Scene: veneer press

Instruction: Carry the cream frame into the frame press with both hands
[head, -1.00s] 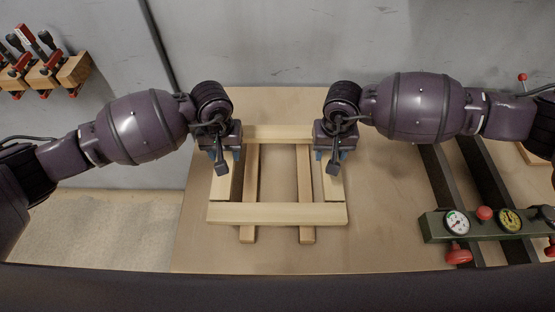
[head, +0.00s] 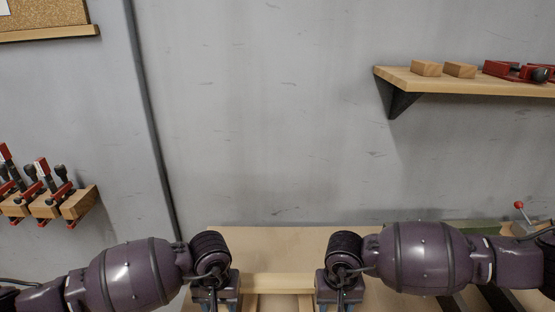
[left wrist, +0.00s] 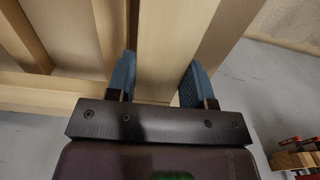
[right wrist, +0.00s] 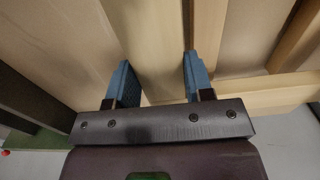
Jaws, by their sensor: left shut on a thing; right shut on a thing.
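The cream frame (head: 276,282) shows only by its far bar and the starts of its side bars at the bottom edge of the head view; the rest is cut off. My left gripper (head: 215,303) is shut on one side bar, which lies between its blue pads in the left wrist view (left wrist: 165,55). My right gripper (head: 339,303) is shut on the opposite side bar, seen between its pads in the right wrist view (right wrist: 153,50). Of the frame press, dark rails (head: 487,298) show at the lower right; its gauges are out of view.
The frame is over a light wooden table top (head: 270,245) against a grey wall. A shelf (head: 450,85) with wood blocks and red tools is at upper right. A clamp rack (head: 75,205) hangs at left. A red-knobbed lever (head: 519,206) stands at right.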

